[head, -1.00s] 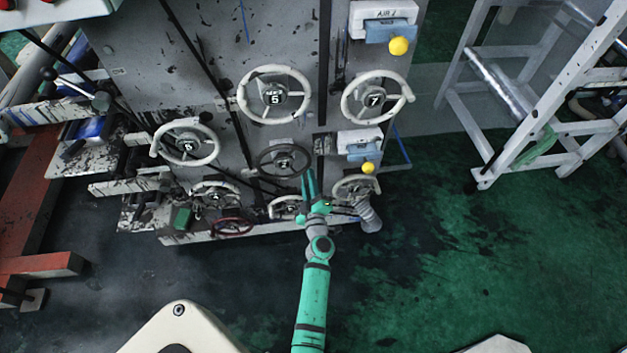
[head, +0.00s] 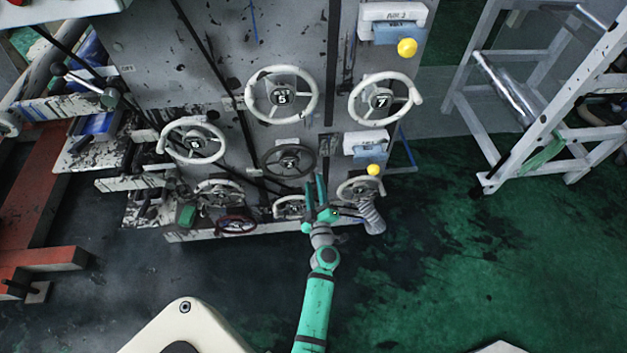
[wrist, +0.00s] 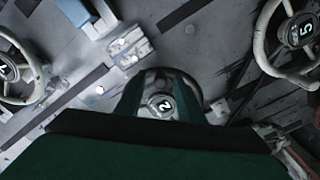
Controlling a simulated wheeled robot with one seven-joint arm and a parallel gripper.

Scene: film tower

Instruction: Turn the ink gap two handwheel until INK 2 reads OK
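The handwheel marked 2 (wrist: 160,104) has a dark rim and a pale hub label. It is ahead of my gripper in the wrist view, partly hidden behind the fingers. In the head view, the dark handwheel (head: 288,161) sits low on the grey panel between wheels 5 and 7. My gripper (head: 316,186) is just below and right of it there. In the wrist view my gripper (wrist: 160,98) has its two green fingers apart, one on each side of the hub. I cannot tell whether they touch the rim. No readable INK 2 reading shows.
Pale handwheels 5 (head: 281,96), 7 (head: 381,98) and 6 (head: 194,141) surround it. More wheels line the panel's lower edge. A yellow knob (head: 373,170) sticks out at right. A white ladder frame (head: 560,110) stands right. The green floor between is clear.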

